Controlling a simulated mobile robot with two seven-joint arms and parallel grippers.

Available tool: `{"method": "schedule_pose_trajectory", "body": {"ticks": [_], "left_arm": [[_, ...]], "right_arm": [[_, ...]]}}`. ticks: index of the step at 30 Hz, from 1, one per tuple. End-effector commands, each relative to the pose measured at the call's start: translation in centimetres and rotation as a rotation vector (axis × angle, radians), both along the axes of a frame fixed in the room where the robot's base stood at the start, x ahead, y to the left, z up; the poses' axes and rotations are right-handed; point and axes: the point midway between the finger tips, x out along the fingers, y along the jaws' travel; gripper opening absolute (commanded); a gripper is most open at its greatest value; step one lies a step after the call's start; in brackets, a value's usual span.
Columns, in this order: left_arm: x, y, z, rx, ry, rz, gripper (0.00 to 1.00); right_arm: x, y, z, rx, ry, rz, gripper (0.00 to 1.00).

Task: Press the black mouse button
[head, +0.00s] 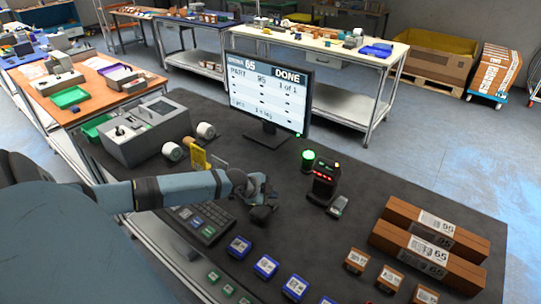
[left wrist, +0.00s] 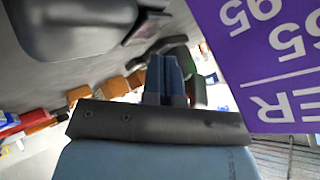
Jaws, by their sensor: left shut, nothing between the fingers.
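My left gripper (head: 262,196) reaches in from the left over the dark table, to the right of the keyboard (head: 205,224). Its two fingers are together and empty; they also show in the left wrist view (left wrist: 165,80). A dark rounded shape (head: 263,214), which looks like the black mouse, sits just below the fingers and is partly hidden by them. I cannot tell whether they touch it. The monitor (head: 268,92) behind shows "DONE" and "1 of 1". My right gripper is not in view.
A barcode scanner (head: 322,180) with red lights stands to the right, by a green lamp (head: 308,157) and a small grey device (head: 339,206). Blue-edged boxes (head: 266,266) lie in front. Long brown boxes (head: 437,226) lie at the right. A grey machine (head: 145,130) stands at the left.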

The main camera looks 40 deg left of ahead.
Motion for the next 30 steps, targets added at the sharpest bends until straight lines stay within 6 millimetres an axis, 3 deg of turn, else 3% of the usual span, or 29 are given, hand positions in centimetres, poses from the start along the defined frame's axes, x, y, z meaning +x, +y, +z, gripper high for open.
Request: {"method": "schedule_pose_trajectory", "body": {"ticks": [30], "left_arm": [[0.01, 0.01, -0.9, 0.0, 0.0, 0.0, 0.0]], "right_arm": [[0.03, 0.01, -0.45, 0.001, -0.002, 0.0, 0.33]]}}
